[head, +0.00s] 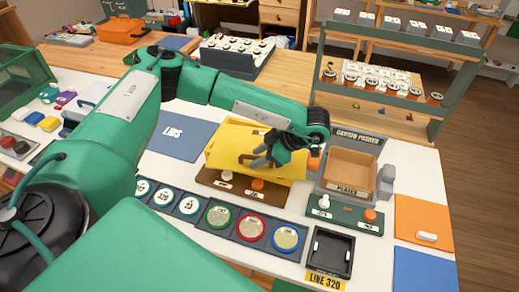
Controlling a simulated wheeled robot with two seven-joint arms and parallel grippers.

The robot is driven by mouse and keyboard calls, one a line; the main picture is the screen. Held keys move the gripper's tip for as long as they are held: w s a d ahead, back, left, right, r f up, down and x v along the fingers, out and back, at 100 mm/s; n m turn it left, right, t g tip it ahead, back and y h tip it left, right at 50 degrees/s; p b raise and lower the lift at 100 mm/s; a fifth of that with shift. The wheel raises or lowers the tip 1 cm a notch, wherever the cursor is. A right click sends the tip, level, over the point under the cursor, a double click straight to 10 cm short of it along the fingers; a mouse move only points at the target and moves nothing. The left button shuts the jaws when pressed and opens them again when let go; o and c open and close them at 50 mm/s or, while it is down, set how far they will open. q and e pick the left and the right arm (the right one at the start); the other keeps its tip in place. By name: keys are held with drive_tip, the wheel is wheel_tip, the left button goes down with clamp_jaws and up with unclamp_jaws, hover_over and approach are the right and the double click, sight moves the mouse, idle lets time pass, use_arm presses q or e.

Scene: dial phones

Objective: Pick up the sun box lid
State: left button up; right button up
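A yellow box-like piece (226,136), which I take to be the sun box or its lid, stands over a brown base with a white and an orange knob. Lid and box cannot be told apart here. My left gripper (254,160) reaches in from above and right, its dark fingers in front of the yellow piece. The wrist hides part of the yellow piece's right side. Whether the fingers touch or grip it cannot be seen. My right gripper is not in view.
A blue mat marked LIDS (184,136) lies left of the yellow piece. A row of round dials (219,217) runs in front. A carded pocket tray (350,170) stands to the right, with a black tray (330,252) nearer. Orange (424,217) and blue mats lie far right.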

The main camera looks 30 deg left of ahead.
use_arm(q)
clamp_jaws()
drive_tip(key=shift+r, duration=0.15)
